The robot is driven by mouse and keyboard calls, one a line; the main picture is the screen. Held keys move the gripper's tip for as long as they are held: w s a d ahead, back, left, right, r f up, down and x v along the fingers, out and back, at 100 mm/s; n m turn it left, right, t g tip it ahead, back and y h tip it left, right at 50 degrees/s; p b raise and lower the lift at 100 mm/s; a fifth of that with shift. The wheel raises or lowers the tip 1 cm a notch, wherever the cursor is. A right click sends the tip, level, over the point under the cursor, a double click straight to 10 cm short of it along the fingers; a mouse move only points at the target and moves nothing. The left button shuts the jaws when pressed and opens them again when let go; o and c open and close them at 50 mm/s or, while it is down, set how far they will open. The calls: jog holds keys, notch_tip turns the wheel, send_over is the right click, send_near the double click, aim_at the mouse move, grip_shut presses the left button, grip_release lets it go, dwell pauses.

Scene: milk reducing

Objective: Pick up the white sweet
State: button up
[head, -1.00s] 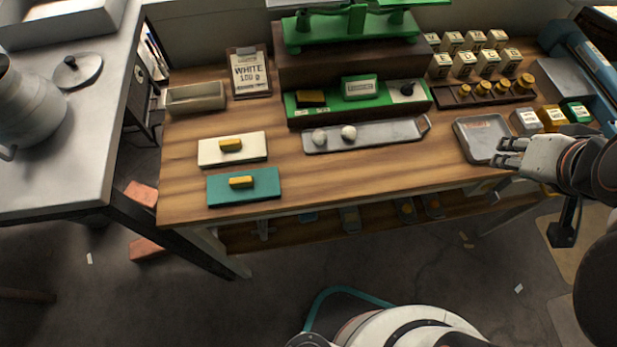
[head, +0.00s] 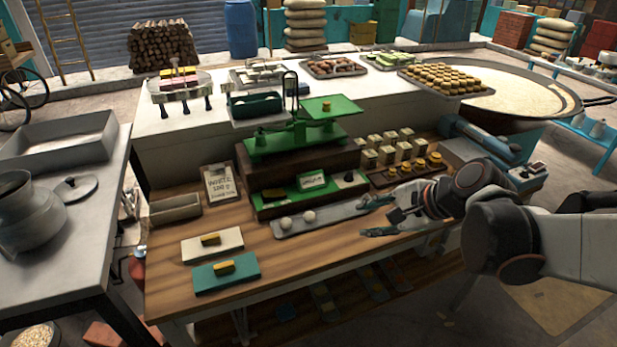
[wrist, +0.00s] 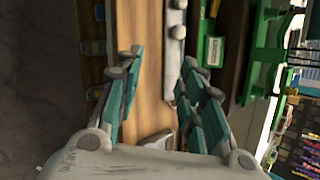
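Two round white sweets, a left one (head: 286,222) and a right one (head: 309,216), sit on the left part of a long grey metal tray (head: 335,217) on the wooden table. My gripper (head: 370,217) is near the tray's right end, to the right of both sweets, with its fingers spread and nothing between them. In the wrist view my gripper (wrist: 163,60) is open, with two teal-padded fingers pointing up the picture. The right sweet (wrist: 178,32) shows beyond the fingertips, and the tray (wrist: 174,70) is partly hidden by the right finger.
A green balance scale (head: 300,135) stands on a brown box behind the tray. A white board (head: 212,245) and a teal board (head: 226,273), each with a yellow block, lie to the left. Small boxes (head: 388,150) and gold-topped weights (head: 420,165) stand behind my gripper.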

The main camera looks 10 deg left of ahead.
jog(key=w+a+f+m+y, duration=0.1)
jog(key=w+a+f+m, duration=0.1)
jog(key=a, duration=0.1)
jog(key=w+a+f+m+g+y, duration=0.1)
jog(key=w+a+f+m+y, duration=0.1)
jog(key=f+m, duration=0.1)
jog(key=w+a+f+m+y, duration=0.2)
jog(key=a, duration=0.1)
jog(key=shift+a+f+m+g, duration=0.25)
jog(key=shift+a+m+g, duration=0.05)
jog(key=shift+a+m, duration=0.1)
jog(key=b, duration=0.2)
send_near(290, 223)
jog(key=x, duration=0.4)
jog(key=shift+w+a+r, duration=0.15)
jog(key=shift+w+a, duration=0.1)
jog(key=shift+a, duration=0.05)
jog(key=shift+b+x, duration=0.9)
jog(key=shift+x, duration=1.5)
jog(key=shift+s, duration=0.15)
jog(key=c, duration=0.6)
jog(key=shift+f, duration=0.2)
jog(key=shift+c, duration=0.6)
